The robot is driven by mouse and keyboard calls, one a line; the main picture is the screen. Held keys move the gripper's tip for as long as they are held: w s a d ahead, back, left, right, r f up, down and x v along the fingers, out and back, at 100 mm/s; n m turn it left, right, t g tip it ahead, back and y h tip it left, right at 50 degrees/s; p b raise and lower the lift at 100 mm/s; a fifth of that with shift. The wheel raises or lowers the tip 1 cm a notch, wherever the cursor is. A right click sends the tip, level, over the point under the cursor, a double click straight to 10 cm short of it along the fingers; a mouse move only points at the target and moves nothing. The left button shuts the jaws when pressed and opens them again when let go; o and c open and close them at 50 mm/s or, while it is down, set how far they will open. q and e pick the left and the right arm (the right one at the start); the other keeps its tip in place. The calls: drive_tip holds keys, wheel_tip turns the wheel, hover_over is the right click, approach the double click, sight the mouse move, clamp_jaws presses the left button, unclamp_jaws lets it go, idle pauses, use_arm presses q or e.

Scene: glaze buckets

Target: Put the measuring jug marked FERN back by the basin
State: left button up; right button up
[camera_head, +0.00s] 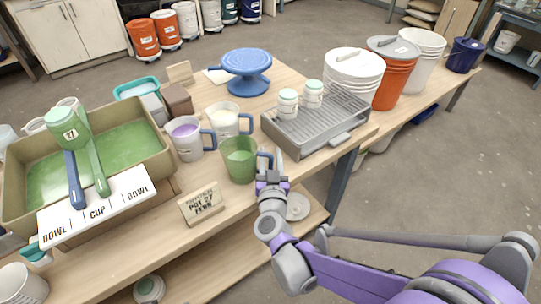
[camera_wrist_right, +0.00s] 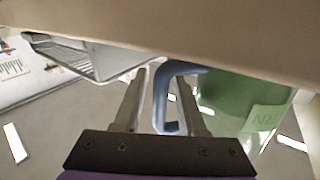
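The green jug (camera_head: 240,160) with a blue handle stands on the table, right of the basin (camera_head: 158,160), with a small sign between them. Its label reads only "RN" in the right wrist view (camera_wrist_right: 245,105); the rest is hidden. The basin is tan and holds green glaze. My right gripper (camera_head: 279,162) is at the jug's handle side. In the wrist view its fingers (camera_wrist_right: 162,100) are apart, with the blue handle (camera_wrist_right: 159,100) showing between them. I cannot tell whether they touch it. My left gripper is not in view.
A purple-filled jug (camera_head: 187,142) and a white jug (camera_head: 228,122) stand behind the green jug. The sign (camera_head: 203,204) stands at the table's front. A grey rack tray (camera_head: 300,138) with two jars is close right of the gripper. A blue turntable (camera_head: 247,66) stands behind.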

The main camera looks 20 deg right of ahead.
drive_tip(key=shift+r, duration=0.15)
drive_tip(key=shift+s+a, duration=0.1)
drive_tip(key=shift+s, duration=0.1)
drive_tip(key=s+a+f+n+g+y, duration=0.1)
drive_tip(key=s+a+n+g+y, duration=0.2)
drive_tip(key=s, duration=0.4)
drive_tip(key=s+a+f+n+g+y, duration=0.1)
drive_tip(key=s+a+f+n+y, duration=0.15)
drive_tip(key=s+a+y, duration=0.35)
drive_tip(key=s+d+f+g+h, duration=0.1)
drive_tip(key=s+d+f+g, duration=0.1)
drive_tip(key=s+d+g, duration=0.1)
drive_tip(key=s+d+f+m+g+h, duration=0.1)
drive_tip(key=s+d+f+g+h, duration=0.1)
drive_tip(key=s, duration=0.5)
drive_tip(key=s+d+f+g+h+p, duration=0.1)
drive_tip(key=s+d+f+g, duration=0.2)
drive_tip(key=s+d, duration=0.2)
drive_tip(key=shift+s+d+f+m+g+h, duration=0.15)
drive_tip(key=shift+d+m+g, duration=0.05)
drive_tip(key=shift+d, duration=0.25)
drive_tip(key=shift+s+d+f+m+g+h, duration=0.1)
drive_tip(key=shift+s+d+m+g+h, duration=0.1)
drive_tip(key=shift+d, duration=0.2)
